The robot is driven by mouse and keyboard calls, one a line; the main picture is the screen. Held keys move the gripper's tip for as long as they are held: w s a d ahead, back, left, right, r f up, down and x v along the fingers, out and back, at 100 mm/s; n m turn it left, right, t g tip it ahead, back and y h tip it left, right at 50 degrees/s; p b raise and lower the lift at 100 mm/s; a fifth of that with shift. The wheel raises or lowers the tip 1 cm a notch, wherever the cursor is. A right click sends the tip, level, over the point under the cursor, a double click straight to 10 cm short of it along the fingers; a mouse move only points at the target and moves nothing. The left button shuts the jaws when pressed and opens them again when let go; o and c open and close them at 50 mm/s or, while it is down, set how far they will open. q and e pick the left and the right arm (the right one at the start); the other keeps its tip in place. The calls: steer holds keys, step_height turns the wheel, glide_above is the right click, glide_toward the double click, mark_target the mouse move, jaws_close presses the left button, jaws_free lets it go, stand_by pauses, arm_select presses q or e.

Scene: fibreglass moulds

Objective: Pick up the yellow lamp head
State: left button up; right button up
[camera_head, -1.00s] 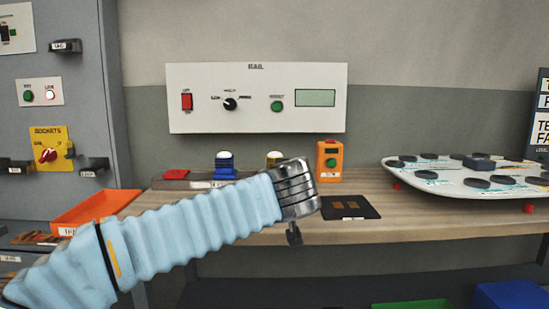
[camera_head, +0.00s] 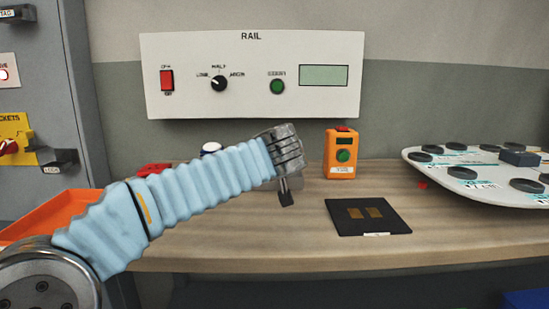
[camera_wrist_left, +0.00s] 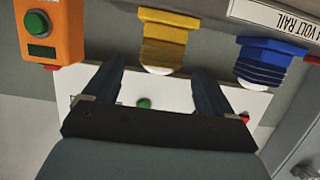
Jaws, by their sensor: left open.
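The yellow lamp head (camera_wrist_left: 166,38) shows in the left wrist view at the top middle. It has a ribbed yellow body and a white dome. My left gripper (camera_wrist_left: 159,70) is open and empty, with its two dark fingers apart and the lamp's dome lying between and just beyond their tips in that picture. I cannot tell the exact gap. In the head view my left gripper (camera_head: 285,190) is over the bench, and the yellow lamp head is hidden behind my arm and gripper. My right gripper is not in view.
A blue lamp head (camera_wrist_left: 268,62) stands beside the yellow one; its white dome (camera_head: 211,148) peeks over my arm. An orange box with a green button (camera_head: 341,154) stands right of my gripper. A black mat (camera_head: 350,222) lies in front. The rail panel (camera_head: 300,105) is behind.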

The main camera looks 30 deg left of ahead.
arm_select(q)
steer(key=x, duration=0.6)
steer(key=shift+w+a+f+b, duration=0.1)
steer(key=shift+w+f+b, duration=0.05)
steer(key=shift+b, duration=0.15)
steer(key=c, duration=1.2)
steer(key=shift+o, duration=0.2)
